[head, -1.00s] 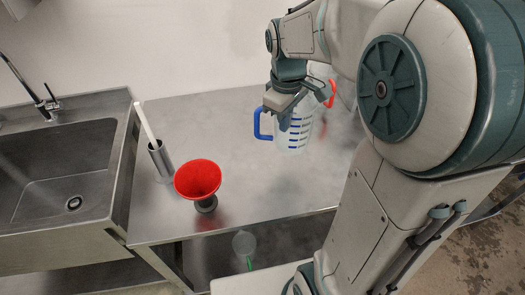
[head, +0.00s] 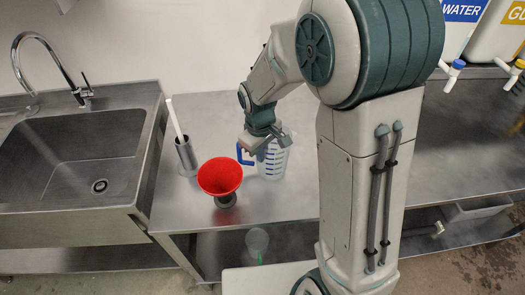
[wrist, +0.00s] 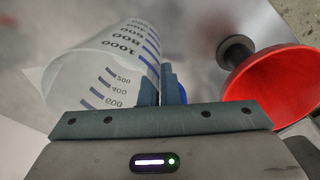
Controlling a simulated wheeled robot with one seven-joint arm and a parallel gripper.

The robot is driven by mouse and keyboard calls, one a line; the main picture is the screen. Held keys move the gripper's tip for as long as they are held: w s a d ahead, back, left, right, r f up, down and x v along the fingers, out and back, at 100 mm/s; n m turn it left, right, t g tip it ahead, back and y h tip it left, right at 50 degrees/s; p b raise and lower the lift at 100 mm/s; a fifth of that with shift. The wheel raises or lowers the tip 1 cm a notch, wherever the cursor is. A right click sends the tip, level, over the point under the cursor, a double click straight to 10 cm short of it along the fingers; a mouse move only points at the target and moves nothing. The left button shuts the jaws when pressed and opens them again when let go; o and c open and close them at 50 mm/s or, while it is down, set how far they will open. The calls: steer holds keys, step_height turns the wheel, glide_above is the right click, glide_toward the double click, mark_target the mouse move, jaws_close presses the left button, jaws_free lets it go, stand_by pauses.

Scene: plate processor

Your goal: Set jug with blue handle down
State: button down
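The clear jug with the blue handle (head: 274,163) is upright at the steel table, just right of the red funnel. I cannot tell whether its base touches the tabletop. My gripper (head: 258,147) is at its handle side, reaching down from above. In the wrist view, the fingers of my gripper (wrist: 161,86) are close together beside the wall of the jug (wrist: 105,70), with a bit of blue handle (wrist: 183,92) showing behind them. They look shut on the handle, though the grip is mostly hidden.
The red funnel (head: 220,176) stands close left of the jug; it also shows in the wrist view (wrist: 275,85). A steel cup with a white stick (head: 186,153) stands near the sink (head: 85,165). Containers with taps are at the upper right. My arm hides the table's middle.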

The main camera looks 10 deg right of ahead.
steer(key=shift+s+f, duration=0.1)
steer(key=shift+f, duration=0.1)
steer(key=shift+f, duration=0.2)
steer(key=c, duration=1.7)
jaws_free()
steer(key=shift+r, duration=0.15)
step_height(320, 180, up, 12)
steer(key=b, duration=0.1)
steer(key=s+d+r+m+t, duration=0.1)
steer(key=s+d+m, duration=0.1)
steer(key=s, duration=0.3)
steer(key=s+d+r+m+t, duration=0.1)
steer(key=s+d+m, duration=0.2)
steer(key=s+d, duration=0.1)
steer(key=s+d+m+t, duration=0.1)
steer(key=s+d+m, duration=0.1)
steer(key=s, duration=0.4)
steer(key=shift+d+r+m, duration=0.3)
steer(key=shift+d+r, duration=0.1)
steer(key=shift+d, duration=0.4)
steer(key=o, duration=0.4)
steer(key=shift+s+d+f, duration=0.1)
steer(key=shift+s+d, duration=0.05)
steer(key=shift+s, duration=0.05)
steer(key=shift+c, duration=0.2)
